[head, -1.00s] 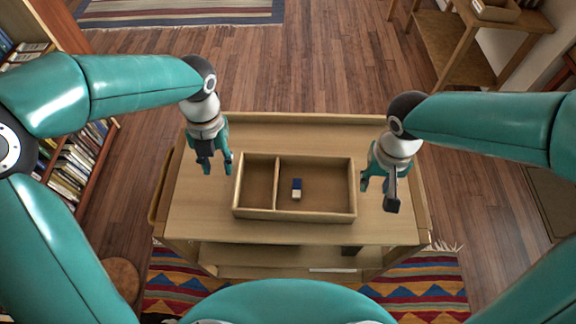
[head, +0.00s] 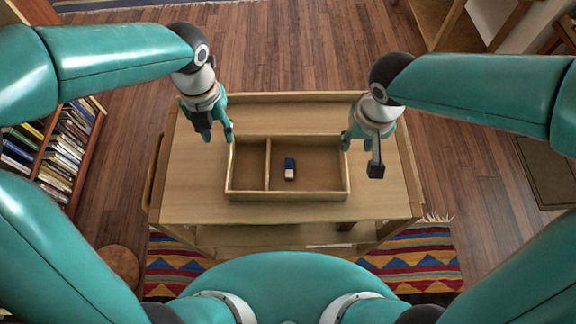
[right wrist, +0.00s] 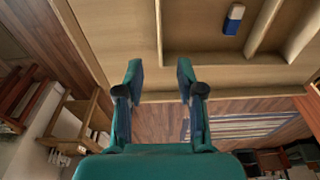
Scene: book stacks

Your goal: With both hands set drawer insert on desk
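The drawer insert (head: 308,196) is a shallow tan wooden tray with one divider. It lies flat on the light wooden desk (head: 190,185) and also shows in the right wrist view (right wrist: 210,59). A small blue and white block (head: 289,170) lies in its larger right compartment. My left gripper (head: 218,136) is open at the insert's back left corner. My right gripper (head: 361,154) is open at its right end, with the fingers spread apart in the right wrist view (right wrist: 160,72). I cannot tell whether any fingers touch the insert or straddle its walls.
The desk has a raised back edge and a lower shelf (head: 270,234). Bare desk top lies in front of and behind the insert. A bookshelf (head: 60,150) stands at the left, and a patterned rug (head: 420,262) lies under the desk.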

